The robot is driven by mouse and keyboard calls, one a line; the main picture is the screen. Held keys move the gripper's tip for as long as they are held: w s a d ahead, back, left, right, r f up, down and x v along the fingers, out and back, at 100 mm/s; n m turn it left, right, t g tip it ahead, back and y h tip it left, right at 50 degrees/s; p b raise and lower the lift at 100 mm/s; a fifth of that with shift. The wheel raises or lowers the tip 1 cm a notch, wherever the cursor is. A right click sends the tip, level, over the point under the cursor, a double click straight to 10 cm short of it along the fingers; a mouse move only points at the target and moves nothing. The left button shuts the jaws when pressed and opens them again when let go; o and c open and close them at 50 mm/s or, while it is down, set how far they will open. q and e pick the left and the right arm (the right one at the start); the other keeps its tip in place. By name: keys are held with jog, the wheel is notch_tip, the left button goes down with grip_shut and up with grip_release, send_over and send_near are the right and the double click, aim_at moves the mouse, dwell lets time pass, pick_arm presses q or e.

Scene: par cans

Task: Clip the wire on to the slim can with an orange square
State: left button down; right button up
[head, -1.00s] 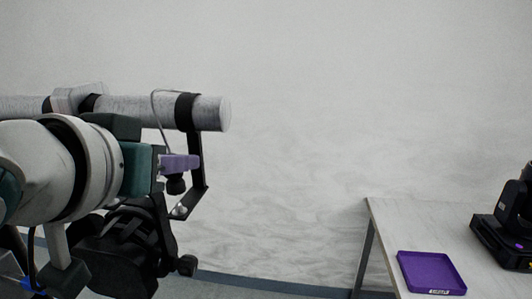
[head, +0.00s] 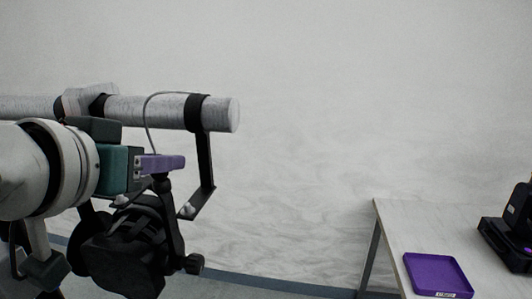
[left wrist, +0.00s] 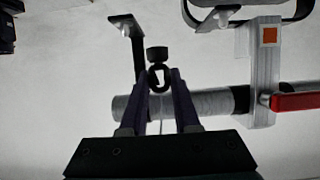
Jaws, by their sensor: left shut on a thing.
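My left gripper (head: 172,162), with purple fingers, is shut on the end of the thin grey wire (head: 148,118), just below the pipe. The wire loops up from the gripper to the pipe. In the left wrist view a dark ring-shaped clip (left wrist: 159,76) shows between the fingertips (left wrist: 160,85). My right gripper is out of view.
A grey horizontal pipe (head: 150,110) runs above my arm, with a black bracket (head: 205,165) hanging near its end. A red handle (left wrist: 298,101) sticks out in the left wrist view. A table (head: 395,225) at right bears a purple tray (head: 438,275) and a black fixture (head: 510,235).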

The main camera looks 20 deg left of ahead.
pick_arm(q)
jog(key=shift+s+a+f+p, duration=0.15)
jog(key=shift+s+a, duration=0.15)
jog(key=shift+a, duration=0.85)
jog(key=shift+s+a+r+p, duration=0.1)
jog(key=shift+s+a+p, duration=0.15)
jog(key=shift+a, duration=0.95)
jog(key=shift+s+a+f+p, duration=0.1)
jog(key=shift+s+a, duration=0.2)
jog(key=shift+a, duration=0.85)
jog(key=shift+f+p, duration=0.3)
jog(key=shift+p, duration=0.1)
jog(key=shift+f+b, duration=0.3)
jog(key=shift+f, duration=0.7)
jog(key=c, duration=0.6)
grip_release()
jog(key=shift+o, duration=0.2)
